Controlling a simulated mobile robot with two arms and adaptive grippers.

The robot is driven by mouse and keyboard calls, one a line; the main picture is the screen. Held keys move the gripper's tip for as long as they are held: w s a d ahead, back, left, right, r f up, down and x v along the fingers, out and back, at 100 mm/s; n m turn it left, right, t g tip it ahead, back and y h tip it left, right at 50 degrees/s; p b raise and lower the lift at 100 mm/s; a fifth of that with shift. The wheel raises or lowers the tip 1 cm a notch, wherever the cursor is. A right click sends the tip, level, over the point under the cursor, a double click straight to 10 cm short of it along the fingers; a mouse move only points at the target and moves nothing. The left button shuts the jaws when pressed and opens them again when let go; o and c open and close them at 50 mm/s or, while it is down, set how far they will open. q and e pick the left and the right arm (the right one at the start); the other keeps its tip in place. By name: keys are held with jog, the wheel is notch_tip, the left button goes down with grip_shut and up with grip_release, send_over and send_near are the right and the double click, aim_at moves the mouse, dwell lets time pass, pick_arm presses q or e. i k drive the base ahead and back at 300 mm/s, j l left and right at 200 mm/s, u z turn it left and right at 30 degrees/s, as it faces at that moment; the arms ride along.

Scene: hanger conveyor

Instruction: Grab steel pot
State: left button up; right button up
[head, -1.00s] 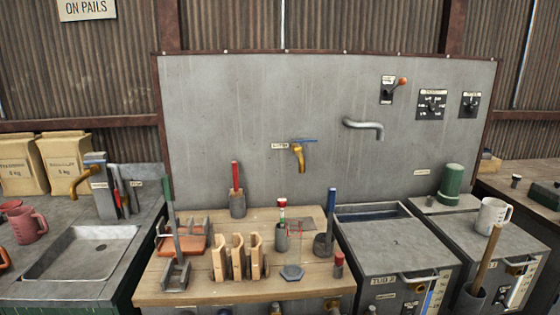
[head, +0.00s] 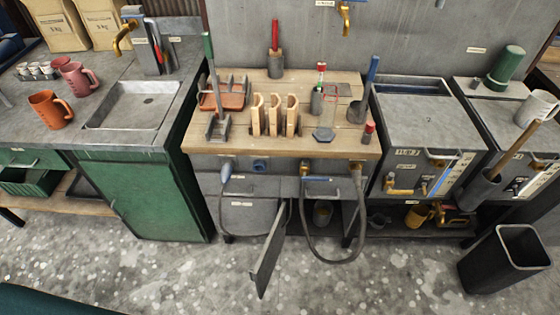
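I cannot make out for certain which thing is the steel pot. A small greyish vessel (head: 322,214) stands in the shadowed opening under the middle workbench, partly framed by a hanging hose; it is too small and dark to identify. A small grey cup-like holder (head: 317,103) stands on the wooden bench top with a red-capped item in it. Neither of my grippers is in view.
The wooden bench (head: 235,139) carries upright wooden pieces and tools. Its grey door (head: 268,254) hangs open over the floor, beside a looping hose (head: 352,257). A green cabinet (head: 150,198) with a sink is left. A black bin (head: 507,259) stands right. Open floor lies in front.

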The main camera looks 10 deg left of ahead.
aim_at(323, 209)
jog(key=j+z, duration=0.1)
jog(key=z, duration=0.25)
jog(key=j+z, duration=0.15)
jog(key=z, duration=0.2)
jog(key=j+z, duration=0.15)
jog(key=j, duration=0.3)
jog(key=k+j+z, duration=0.15)
jog(key=j, duration=0.3)
jog(key=k+j+z, duration=0.15)
jog(key=j, duration=0.25)
jog(key=k+j+z, duration=0.15)
jog(key=j, duration=0.5)
jog(key=k+j, duration=0.15)
jog(key=j, duration=0.1)
